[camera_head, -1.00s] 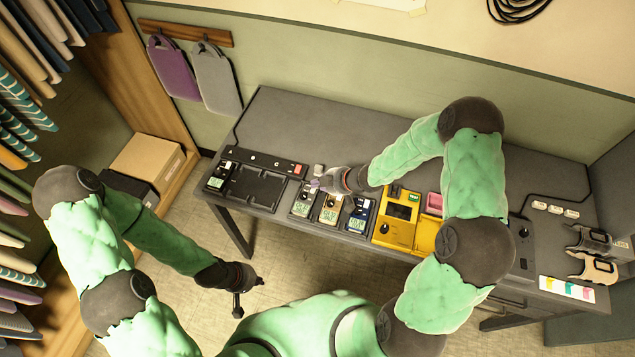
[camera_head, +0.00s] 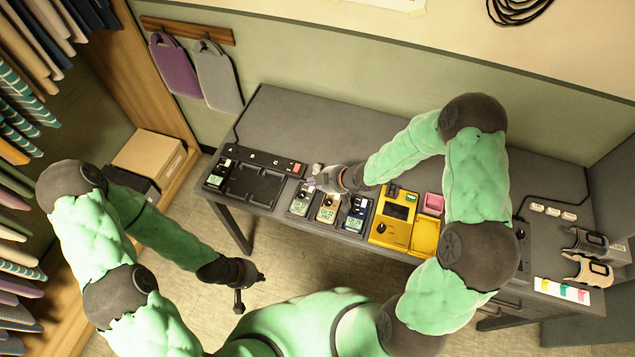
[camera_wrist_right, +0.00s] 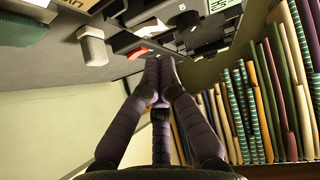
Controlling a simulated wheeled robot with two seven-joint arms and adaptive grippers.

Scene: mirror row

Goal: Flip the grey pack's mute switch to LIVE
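The grey pack (camera_head: 301,202), with a small lit screen, stands at the left end of a row at the table's front edge. A beige pack (camera_head: 327,212) and a blue pack (camera_head: 356,216) stand to its right. My right gripper (camera_head: 312,183) is just above the far end of the grey pack and hides part of its top. In the right wrist view its fingertips (camera_wrist_right: 158,66) are together with nothing seen between them. I cannot tell whether they touch the mute switch, or its position. My left gripper (camera_head: 248,293) hangs empty in front of the table, fingers apart.
A black tray (camera_head: 256,203) and a strip lettered A, B, C (camera_head: 255,158) lie left of the row, with another pack (camera_head: 218,178) beside them. A yellow device (camera_head: 393,230) stands to the right. A grey block (camera_wrist_right: 94,46) and a red patch (camera_wrist_right: 137,53) lie near the right fingertips.

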